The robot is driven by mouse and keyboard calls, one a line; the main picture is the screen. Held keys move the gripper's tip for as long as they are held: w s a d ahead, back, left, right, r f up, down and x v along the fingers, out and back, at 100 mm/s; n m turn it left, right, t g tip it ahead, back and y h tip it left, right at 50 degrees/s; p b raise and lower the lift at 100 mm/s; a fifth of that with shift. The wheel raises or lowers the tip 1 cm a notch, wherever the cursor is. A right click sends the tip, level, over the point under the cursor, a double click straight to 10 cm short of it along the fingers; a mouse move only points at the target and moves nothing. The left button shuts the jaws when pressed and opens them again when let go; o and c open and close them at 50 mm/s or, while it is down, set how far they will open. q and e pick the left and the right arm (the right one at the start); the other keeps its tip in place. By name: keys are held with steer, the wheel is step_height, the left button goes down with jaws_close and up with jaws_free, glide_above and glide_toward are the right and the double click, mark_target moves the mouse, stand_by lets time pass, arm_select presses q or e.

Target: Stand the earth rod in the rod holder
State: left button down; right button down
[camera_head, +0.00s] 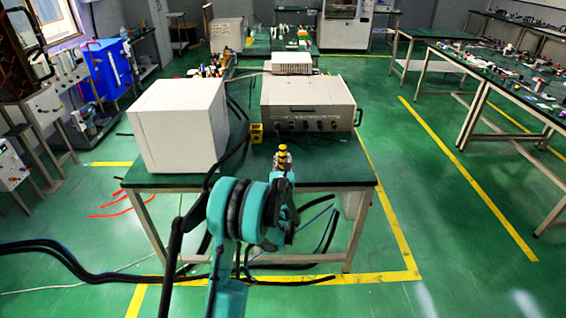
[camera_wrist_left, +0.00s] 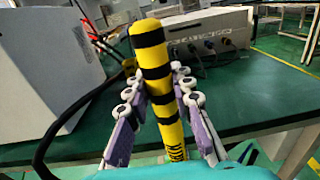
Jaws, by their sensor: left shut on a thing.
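The earth rod is a yellow bar with black bands. In the left wrist view the earth rod (camera_wrist_left: 153,62) stands between the fingers of my left gripper (camera_wrist_left: 155,95), leaning slightly. My left gripper is shut on it. A small yellow block, apparently the rod holder (camera_head: 256,133), sits on the table just left of and beyond the gripper. It shows partly behind the rod in the left wrist view (camera_wrist_left: 129,66). My right gripper is out of view.
A white box (camera_head: 180,125) stands left on the green table (camera_head: 335,165). A beige instrument with knobs (camera_head: 307,100) stands behind on the right. A black cable (camera_head: 230,155) runs past the white box. The table's front right is clear.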

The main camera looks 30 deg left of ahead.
arm_select(q)
steer(key=shift+f+b, duration=0.2)
steer(key=shift+b, duration=0.2)
steer(key=shift+f+b, duration=1.1)
steer(key=shift+f, duration=5.35)
steer(key=c, duration=1.2)
jaws_free()
steer(key=shift+r, duration=0.1)
